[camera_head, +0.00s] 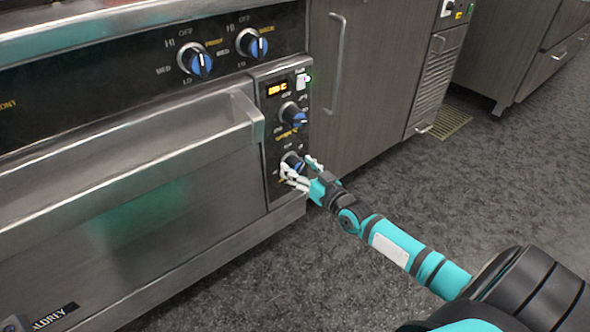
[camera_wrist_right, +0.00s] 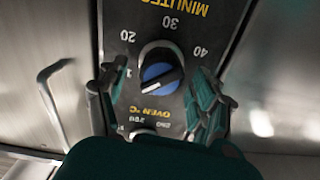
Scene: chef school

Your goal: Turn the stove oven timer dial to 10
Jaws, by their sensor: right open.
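The timer dial (camera_wrist_right: 160,76) is a round black knob with a blue face and a dark ridge slanting across it. The word MINUTES and the numbers 20, 30 and 40 show around it, upside down, in the right wrist view. Another number at the left is partly hidden by a finger. In the head view the dial (camera_head: 294,162) is the lowest knob on the narrow control panel. My right gripper (camera_head: 302,171) is open, with its fingers (camera_wrist_right: 158,92) on either side of the dial. I cannot tell whether they touch it.
The oven door handle (camera_head: 150,146) juts out left of the panel. Above the timer are another blue knob (camera_head: 292,114), a lit display (camera_head: 277,88) and a white switch (camera_head: 303,80). Cabinets (camera_head: 370,80) stand to the right. The grey floor (camera_head: 480,190) is clear.

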